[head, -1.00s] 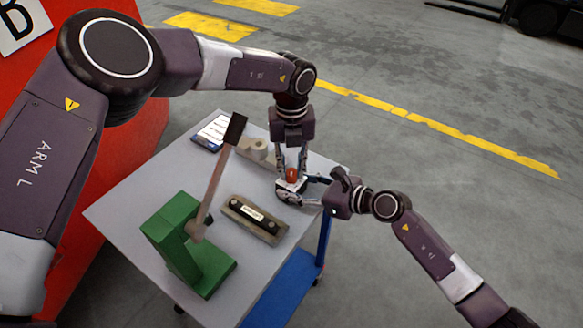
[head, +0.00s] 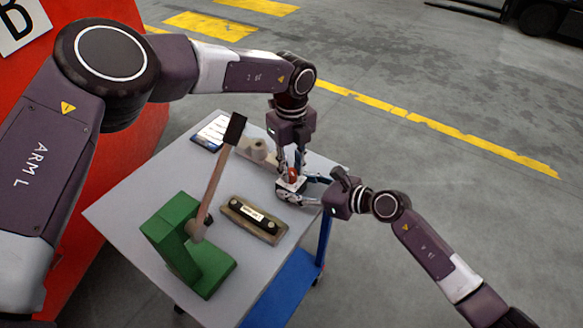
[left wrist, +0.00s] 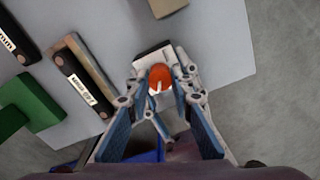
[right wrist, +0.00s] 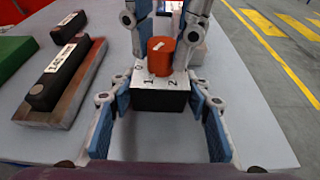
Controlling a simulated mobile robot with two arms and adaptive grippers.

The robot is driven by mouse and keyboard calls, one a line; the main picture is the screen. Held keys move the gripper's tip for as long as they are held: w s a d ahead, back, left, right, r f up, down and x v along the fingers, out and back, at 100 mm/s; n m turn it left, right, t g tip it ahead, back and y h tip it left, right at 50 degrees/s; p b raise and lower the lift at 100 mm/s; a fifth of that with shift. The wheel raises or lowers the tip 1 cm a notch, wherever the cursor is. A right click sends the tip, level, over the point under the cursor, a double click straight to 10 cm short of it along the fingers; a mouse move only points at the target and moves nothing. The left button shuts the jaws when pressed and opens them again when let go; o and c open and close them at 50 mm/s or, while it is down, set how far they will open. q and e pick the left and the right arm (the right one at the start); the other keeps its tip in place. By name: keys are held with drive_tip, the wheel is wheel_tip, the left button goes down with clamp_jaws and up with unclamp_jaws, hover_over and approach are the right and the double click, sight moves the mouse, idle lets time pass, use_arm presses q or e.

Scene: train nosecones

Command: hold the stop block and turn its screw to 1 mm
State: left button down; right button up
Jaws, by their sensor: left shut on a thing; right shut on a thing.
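The stop block (right wrist: 160,98) is a small dark block with a pale top plate marked 0, 1 and 2. Its orange-red screw knob (right wrist: 160,56) stands upright on the plate and carries a white pointer line. I cannot tell for sure which mark the pointer meets. My left gripper (head: 292,173) comes down from above and is shut on the knob, which also shows between its fingers in the left wrist view (left wrist: 160,77). My right gripper (head: 302,190) is shut on the block's sides from the right, level with the table.
The block is near the right corner of the grey table (head: 120,215). A pale fixture (head: 258,150) is behind.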

sight(291, 172)
idle(0.5)
use_arm(q)
drive_tip(key=c, duration=1.7)
unclamp_jaws()
wheel_tip(291, 172, up, 12)
drive_tip(key=shift+r, duration=0.1)
use_arm(e)
drive_tip(key=o, duration=1.6)
drive_tip(key=shift+c, duration=0.2)
drive_tip(key=shift+d, duration=0.1)
